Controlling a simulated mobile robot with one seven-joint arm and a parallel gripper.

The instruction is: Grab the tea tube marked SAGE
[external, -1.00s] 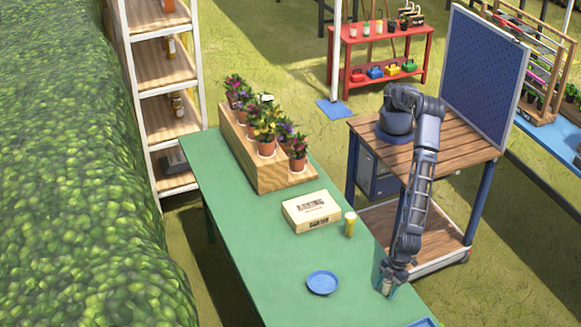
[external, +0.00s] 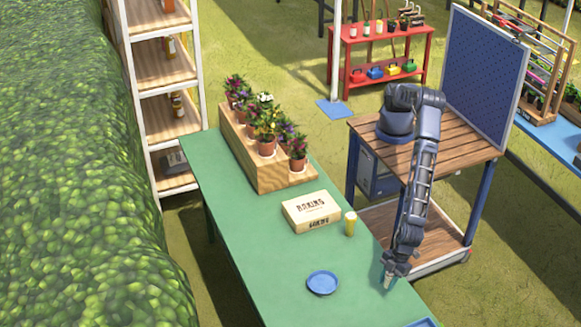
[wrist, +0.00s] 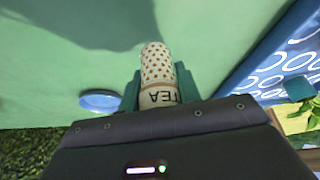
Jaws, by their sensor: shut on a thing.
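My gripper (external: 388,274) is near the right edge of the green table (external: 290,262) at its near end. In the wrist view my gripper (wrist: 157,84) has its two teal fingers shut on a pale tube (wrist: 158,65) with a brown-dotted end. The letters "TEA" show on its side, partly cut off by the gripper body. The rest of its marking is hidden, so I cannot read SAGE. The tube also shows as a small pale shape below the fingers in the external view (external: 387,284). I cannot tell how far it is above the table.
A blue plate (external: 323,282) lies left of my gripper. A wooden box (external: 311,211), a yellow glass (external: 350,224) and a stepped wooden stand (external: 272,178) with potted flowers are farther back. A blue tray (external: 423,323) is at the bottom edge. The table between is clear.

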